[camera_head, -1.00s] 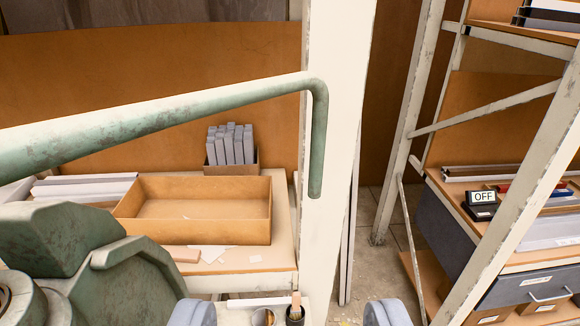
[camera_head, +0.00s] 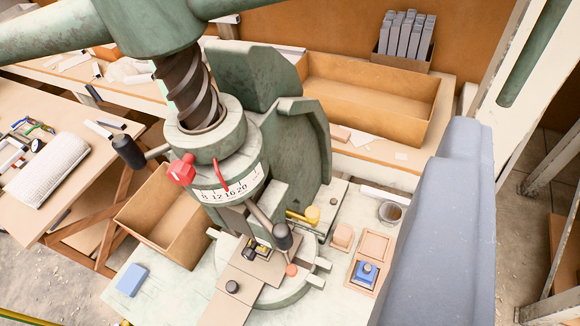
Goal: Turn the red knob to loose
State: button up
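The red knob (camera_head: 181,169) sticks out on the left of the press's green collar (camera_head: 207,140), under the large screw (camera_head: 190,88). A red pointer (camera_head: 221,174) stands right of it, over a white scale ring (camera_head: 232,188) marked 8, 12, 16, 20. I cannot read any loose or tight mark at the knob. A large blue-grey part of mine, which looks like my gripper (camera_head: 445,225), fills the right side, well apart from the knob. Its fingertips cannot be made out, so its opening is unclear.
A black-ended handle (camera_head: 127,151) reaches left of the collar and another black grip (camera_head: 283,236) hangs in front. The green press arm (camera_head: 40,36) crosses the upper left. A wooden box (camera_head: 165,222) stands behind left. A blue block (camera_head: 131,280) lies on the bench.

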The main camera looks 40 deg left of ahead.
aim_at(182, 172)
jog(key=k, duration=1.3)
jog(key=u, duration=0.45)
jog(key=i, duration=0.8)
jog(key=u, duration=0.15)
